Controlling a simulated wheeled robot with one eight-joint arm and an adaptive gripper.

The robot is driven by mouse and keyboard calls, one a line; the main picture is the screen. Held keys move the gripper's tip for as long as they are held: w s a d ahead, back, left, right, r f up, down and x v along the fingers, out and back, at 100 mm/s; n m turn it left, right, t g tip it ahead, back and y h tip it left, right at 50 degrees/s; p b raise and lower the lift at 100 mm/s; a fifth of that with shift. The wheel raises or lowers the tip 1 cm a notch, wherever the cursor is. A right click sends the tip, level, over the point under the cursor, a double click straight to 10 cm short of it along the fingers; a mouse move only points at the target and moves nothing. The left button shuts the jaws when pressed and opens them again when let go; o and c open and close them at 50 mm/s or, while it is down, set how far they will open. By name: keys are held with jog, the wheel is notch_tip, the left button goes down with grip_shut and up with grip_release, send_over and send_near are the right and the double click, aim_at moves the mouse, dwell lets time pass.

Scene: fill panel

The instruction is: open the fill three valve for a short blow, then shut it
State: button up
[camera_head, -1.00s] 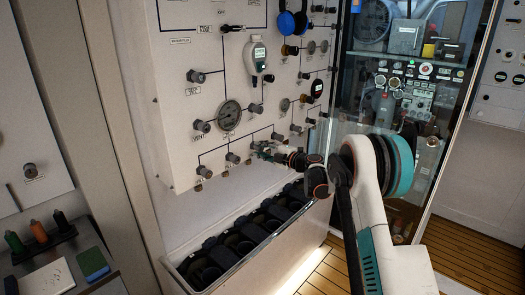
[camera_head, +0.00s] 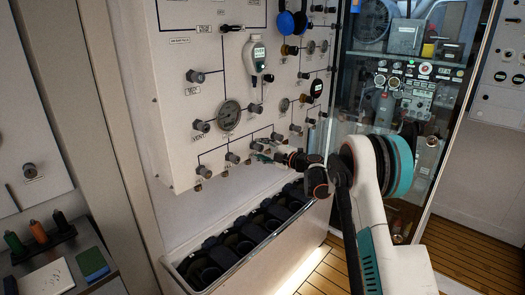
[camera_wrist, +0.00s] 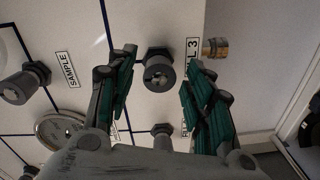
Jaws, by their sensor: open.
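The fill three valve (camera_wrist: 158,72) is a dark grey round knob on the white panel, beside a partly hidden label ending in "L 3" (camera_wrist: 192,58). My gripper (camera_wrist: 160,84) is open, with one green-padded finger on each side of the knob. I cannot tell whether either finger touches it.
Other knobs (camera_head: 232,158) sit close by on the panel, along with a round gauge (camera_head: 228,116) and a handheld meter (camera_head: 256,56). A brass fitting (camera_wrist: 214,48) sticks out beyond the label. A trough with dark holders (camera_head: 238,244) stands below the panel.

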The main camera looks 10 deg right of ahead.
jog(key=v, duration=1.2)
